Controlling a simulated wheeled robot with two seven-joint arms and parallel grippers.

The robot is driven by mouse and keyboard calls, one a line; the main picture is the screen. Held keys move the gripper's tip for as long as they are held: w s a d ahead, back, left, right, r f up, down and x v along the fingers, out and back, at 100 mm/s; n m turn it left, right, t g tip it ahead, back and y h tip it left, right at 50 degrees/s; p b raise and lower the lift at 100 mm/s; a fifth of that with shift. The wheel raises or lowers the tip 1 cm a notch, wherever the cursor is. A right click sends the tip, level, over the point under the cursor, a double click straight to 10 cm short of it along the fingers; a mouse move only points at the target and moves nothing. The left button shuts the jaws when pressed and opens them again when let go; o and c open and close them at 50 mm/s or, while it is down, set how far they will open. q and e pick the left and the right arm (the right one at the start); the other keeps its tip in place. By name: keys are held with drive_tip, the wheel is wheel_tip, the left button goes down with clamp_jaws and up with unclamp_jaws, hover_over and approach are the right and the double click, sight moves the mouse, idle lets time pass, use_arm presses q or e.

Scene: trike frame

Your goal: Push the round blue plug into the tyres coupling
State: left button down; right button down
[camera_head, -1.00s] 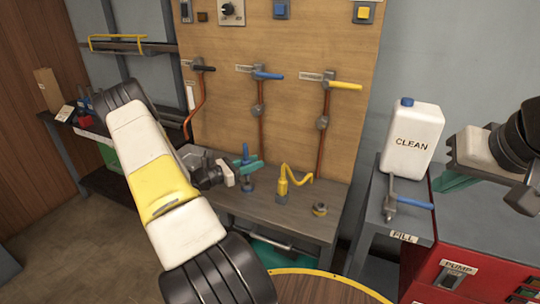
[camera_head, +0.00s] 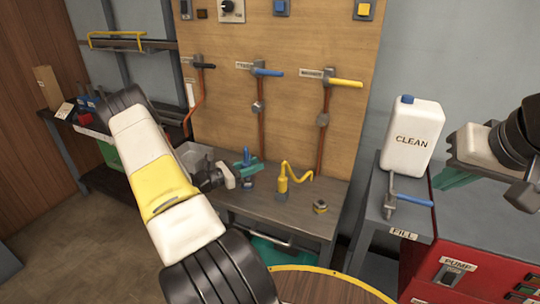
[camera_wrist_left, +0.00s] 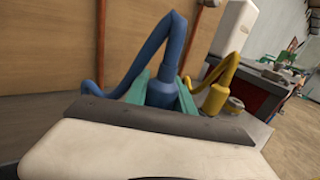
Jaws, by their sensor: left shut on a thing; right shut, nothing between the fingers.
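My left gripper (camera_head: 246,169) has teal fingers shut on the round blue plug (camera_head: 246,155), above the back part of the bench. In the left wrist view the blue plug (camera_wrist_left: 163,90) stands upright between the teal fingers, with its blue hose looping to the left. A small dark and blue round coupling (camera_head: 248,184) sits on the bench just below the plug. Whether the plug touches it is too small to tell; in the wrist view the coupling is hidden. My right gripper (camera_head: 456,179) is shut and empty at the right, beside the white canister.
A yellow plug with hose (camera_head: 283,181) stands right of the blue one, near a yellow-ringed coupling (camera_head: 320,207). The panel behind has a blue TYRES lever (camera_head: 268,73) and a yellow lever (camera_head: 345,83). The white CLEAN canister (camera_head: 411,138) stands at the right.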

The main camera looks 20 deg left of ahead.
use_arm(q)
drive_tip(key=shift+f, duration=0.85)
drive_tip(key=c, duration=1)
unclamp_jaws()
drive_tip(key=v, duration=0.8)
drive_tip(key=shift+f, duration=0.1)
